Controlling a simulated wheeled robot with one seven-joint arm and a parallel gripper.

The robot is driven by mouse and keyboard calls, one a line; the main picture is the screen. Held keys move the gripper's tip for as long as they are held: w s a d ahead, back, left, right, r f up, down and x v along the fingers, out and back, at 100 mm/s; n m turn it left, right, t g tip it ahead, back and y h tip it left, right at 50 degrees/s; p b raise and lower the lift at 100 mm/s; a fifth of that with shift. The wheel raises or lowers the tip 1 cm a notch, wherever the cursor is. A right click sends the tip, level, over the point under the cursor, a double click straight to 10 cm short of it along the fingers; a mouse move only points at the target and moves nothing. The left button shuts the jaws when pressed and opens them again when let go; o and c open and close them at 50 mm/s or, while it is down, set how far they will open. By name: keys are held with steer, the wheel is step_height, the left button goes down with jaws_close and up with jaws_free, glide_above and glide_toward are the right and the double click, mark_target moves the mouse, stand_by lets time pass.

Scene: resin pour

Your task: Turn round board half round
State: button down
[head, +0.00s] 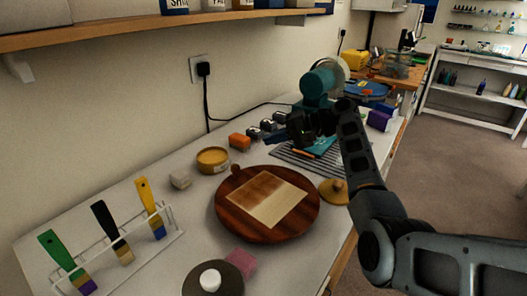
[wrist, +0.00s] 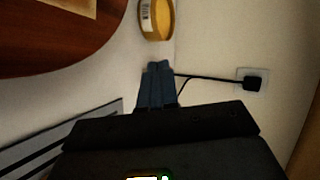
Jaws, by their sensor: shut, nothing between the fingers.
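The round board (head: 234,218) is dark reddish wood and lies flat on the white bench, with a small round knob (head: 235,170) at its far edge. A square panel (head: 265,199), brown on its left part and pale on its right, lies on it. The wrist view shows part of the board (wrist: 70,50) at upper left and a corner of the panel. My gripper (head: 270,138) is beyond the board, apart from it and above the bench. In the wrist view its fingers (wrist: 158,68) are together with nothing between them.
A yellow tin (head: 212,160) and a pale block (head: 180,180) stand left of the board. A wooden lid (head: 334,191) is close at its right. A pink block (head: 240,262) and dark disc (head: 207,280) are in front. A brush rack (head: 125,245) is at left.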

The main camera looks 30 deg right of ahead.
step_height(320, 180, up, 7)
steer(key=s+d+n+g+h+b, duration=0.1)
steer(key=d+n+g+h+b, duration=0.15)
steer(key=n, duration=0.35)
steer(key=n+g+h+b, duration=0.1)
steer(key=n+g+b, duration=0.15)
steer(key=n, duration=0.25)
glide_toward(249, 173)
steer(key=w+f, duration=0.1)
steer(key=w+a+f+p, duration=0.1)
steer(key=w+f, duration=0.1)
steer(key=shift+w, duration=0.25)
steer(key=shift+s+a+p, duration=0.1)
steer(key=shift+a+p, duration=0.2)
steer(key=shift+a, duration=0.9)
steer(key=shift+a+f, duration=0.25)
steer(key=shift+a, duration=0.5)
steer(key=shift+s, duration=0.1)
